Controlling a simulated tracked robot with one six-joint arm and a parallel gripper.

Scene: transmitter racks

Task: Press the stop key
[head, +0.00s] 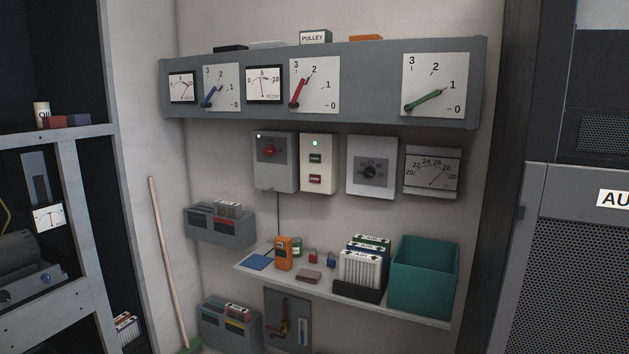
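A cream control box (326,187) is mounted on the wall below the long grey panel, in the middle of the head view. Its red key (316,179) sits low on the box; its label is too small to read for certain, but it looks like the stop key. A dark green key (315,158) sits above it. A bright green lamp (315,143) shows at the top of the box. Nothing covers the box or its keys. My gripper is not in view.
Below, a shelf (410,314) holds an orange meter (284,253), padlocks, filters and a teal bin (423,277). The wall just below the control box is clear.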

